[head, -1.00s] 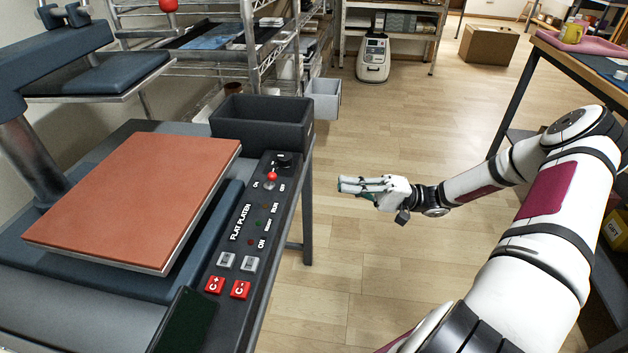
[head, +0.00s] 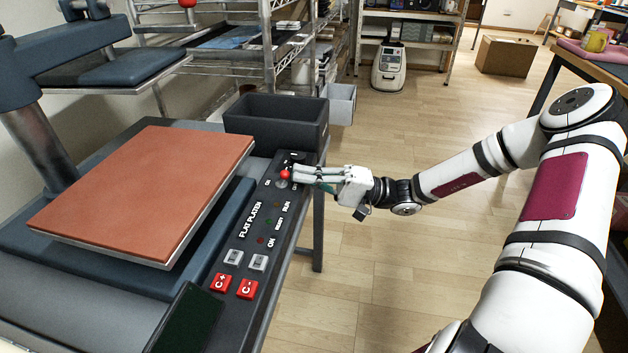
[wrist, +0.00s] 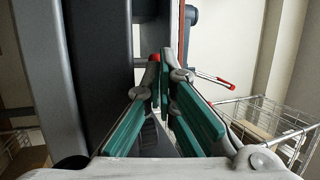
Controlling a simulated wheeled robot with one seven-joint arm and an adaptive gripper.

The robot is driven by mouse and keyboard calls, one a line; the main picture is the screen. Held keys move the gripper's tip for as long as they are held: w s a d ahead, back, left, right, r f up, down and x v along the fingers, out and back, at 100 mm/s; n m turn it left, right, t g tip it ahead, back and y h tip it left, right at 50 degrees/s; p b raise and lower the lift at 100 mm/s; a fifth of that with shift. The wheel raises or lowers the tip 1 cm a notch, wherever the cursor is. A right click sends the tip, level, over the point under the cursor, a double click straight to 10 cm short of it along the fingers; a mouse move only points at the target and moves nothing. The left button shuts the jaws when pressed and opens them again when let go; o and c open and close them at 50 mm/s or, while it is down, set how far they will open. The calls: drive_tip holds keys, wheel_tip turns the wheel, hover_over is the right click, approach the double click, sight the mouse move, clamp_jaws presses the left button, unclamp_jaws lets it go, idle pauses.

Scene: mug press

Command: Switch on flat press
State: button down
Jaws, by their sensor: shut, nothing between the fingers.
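The flat press (head: 60,290) stands at the left with an orange-brown platen (head: 150,190). Its black control panel (head: 222,308) along the right side is marked FLAT PLATEN. A red-tipped toggle switch (head: 285,174) sits near the far end of the panel, between ON and OFF labels. My gripper (head: 292,174) is shut and empty, its fingertips at the red tip from the right. Whether they touch it I cannot tell. In the wrist view the red tip (wrist: 155,57) shows just past the green-padded fingers (wrist: 160,85). The fingers hide part of the panel by the switch.
A dark open bin (head: 275,125) stands behind the panel, close to my gripper. Grey switches (head: 246,260) and red C+ and C- buttons (head: 234,286) lie nearer on the panel. A wire shelf (head: 225,55) stands behind. The floor right of the press is clear.

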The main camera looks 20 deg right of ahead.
drive_tip(key=shift+r, duration=0.1)
idle(0.3)
drive_tip(key=shift+r+h+p, duration=0.1)
drive_tip(key=shift+h+p, duration=0.2)
drive_tip(key=shift+p, duration=0.4)
drive_tip(key=shift+w+a+r+m+h+p, duration=0.15)
drive_tip(key=shift+r+m+h+p, duration=0.4)
drive_tip(key=shift+p, duration=1.15)
drive_tip(key=p, duration=0.1)
drive_tip(key=h+p, duration=0.1)
drive_tip(key=shift+a+r+g+h+p, duration=0.2)
drive_tip(key=shift+g+h+p, duration=0.1)
drive_tip(key=shift+g, duration=0.1)
drive_tip(key=h+p, duration=0.1)
drive_tip(key=p, duration=0.1)
drive_tip(key=g+h+p, duration=0.1)
drive_tip(key=p, duration=0.1)
drive_tip(key=shift+w+a+r+m, duration=0.25)
drive_tip(key=shift+a+r, duration=0.05)
drive_tip(key=shift+r, duration=0.05)
drive_tip(key=shift+f+b, duration=0.3)
drive_tip(key=shift+d+r, duration=0.1)
drive_tip(key=shift+d, duration=0.1)
drive_tip(key=r+p+v, duration=0.1)
drive_tip(key=p+v, duration=0.1)
drive_tip(key=v, duration=1.1)
drive_tip(key=shift+d+r, duration=0.15)
drive_tip(key=shift+r, duration=0.15)
